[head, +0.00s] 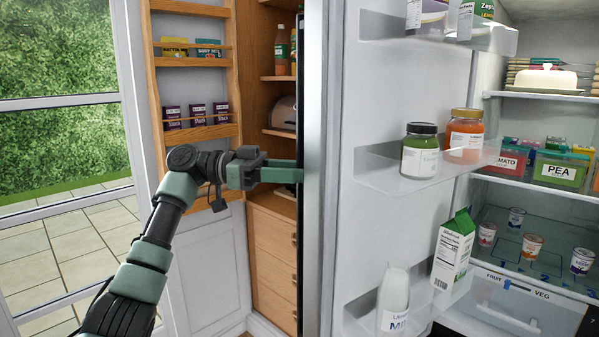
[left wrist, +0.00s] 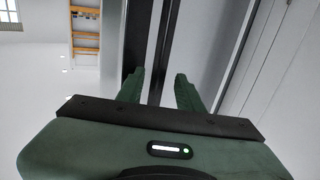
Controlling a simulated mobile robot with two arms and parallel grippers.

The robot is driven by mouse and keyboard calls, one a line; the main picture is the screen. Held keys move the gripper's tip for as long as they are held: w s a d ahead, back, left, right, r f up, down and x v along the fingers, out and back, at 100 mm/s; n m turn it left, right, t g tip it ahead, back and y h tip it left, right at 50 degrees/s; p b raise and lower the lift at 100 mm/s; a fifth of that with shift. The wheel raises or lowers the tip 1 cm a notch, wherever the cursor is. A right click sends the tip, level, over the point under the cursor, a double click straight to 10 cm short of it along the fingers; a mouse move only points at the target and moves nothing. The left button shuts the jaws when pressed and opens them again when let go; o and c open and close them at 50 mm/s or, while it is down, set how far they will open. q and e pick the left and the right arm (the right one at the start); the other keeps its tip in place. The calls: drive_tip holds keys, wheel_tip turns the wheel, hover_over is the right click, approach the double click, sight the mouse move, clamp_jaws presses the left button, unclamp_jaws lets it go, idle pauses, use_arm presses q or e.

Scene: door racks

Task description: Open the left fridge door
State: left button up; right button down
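The left fridge door (head: 375,130) stands swung open in the head view, its inner side with shelves facing me and its dark edge (head: 315,200) nearly edge-on. My left gripper (head: 282,174) reaches to the outer side of that door; its fingertips are hidden behind the edge. In the left wrist view the two green fingers (left wrist: 160,88) are apart. Dark and grey upright strips of the door (left wrist: 158,55) show between and beyond them. I cannot tell whether the fingers touch the handle. My right gripper is not in view.
Door shelves hold jars (head: 420,150), a milk bottle (head: 394,300) and a carton (head: 454,250). The fridge inside (head: 535,200) is exposed at right. A wooden pantry rack (head: 195,100) and drawers (head: 272,255) stand close behind my left arm. A glass door (head: 60,150) is at far left.

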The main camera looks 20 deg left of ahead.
use_arm(q)
drive_tip(key=b+v, duration=0.2)
drive_tip(key=v, duration=0.5)
drive_tip(key=shift+a, duration=0.35)
